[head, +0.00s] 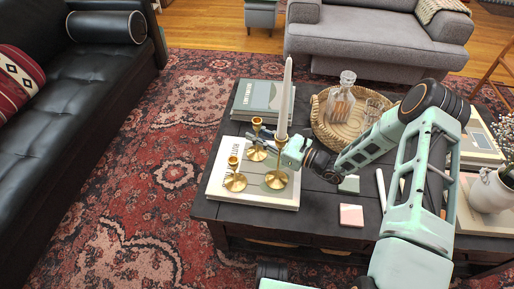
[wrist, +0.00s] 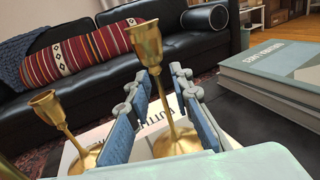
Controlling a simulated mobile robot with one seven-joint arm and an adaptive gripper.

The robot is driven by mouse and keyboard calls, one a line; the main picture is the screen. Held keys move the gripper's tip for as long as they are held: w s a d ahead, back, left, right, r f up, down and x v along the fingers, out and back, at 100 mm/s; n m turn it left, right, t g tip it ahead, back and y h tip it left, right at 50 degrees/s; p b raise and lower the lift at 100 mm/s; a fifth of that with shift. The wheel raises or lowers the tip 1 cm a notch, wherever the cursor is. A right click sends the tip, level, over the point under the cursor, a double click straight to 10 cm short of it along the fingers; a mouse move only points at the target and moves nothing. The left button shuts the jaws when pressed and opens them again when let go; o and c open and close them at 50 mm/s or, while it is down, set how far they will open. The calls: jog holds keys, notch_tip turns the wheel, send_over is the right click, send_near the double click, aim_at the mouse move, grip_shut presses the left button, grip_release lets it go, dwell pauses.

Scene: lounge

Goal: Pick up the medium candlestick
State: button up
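The medium brass candlestick (head: 257,154) stands upright and empty on a white book (head: 218,188) on the dark coffee table. My gripper (head: 259,138) reaches it from the right in the head view. In the wrist view, the medium candlestick (wrist: 147,46) rises between the two fingers of my open gripper (wrist: 161,85), its cup above them and its base beyond. A gap seems to show beside the stem. The short brass candlestick (head: 235,181) stands to the front left; it also shows in the wrist view (wrist: 48,108). The tall brass candlestick (head: 276,180) holds a white candle (head: 285,98) close to my gripper.
Grey-green books (head: 262,99) lie behind the candlesticks. A woven tray (head: 322,132) with a glass decanter (head: 341,100) stands to the right. Small coasters (head: 351,215) and a white vase (head: 490,190) are farther right. A black sofa (head: 60,110) is at left.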

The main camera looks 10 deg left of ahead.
aim_at(257, 126)
grip_shut()
jog(key=shift+r, duration=0.15)
dwell(0.4)
notch_tip(257, 126, up, 4)
jog(key=shift+f+p, duration=0.15)
jog(key=shift+p, duration=0.75)
jog(key=p+v, duration=0.2)
jog(key=v, duration=1.6)
jog(key=shift+p, duration=0.3)
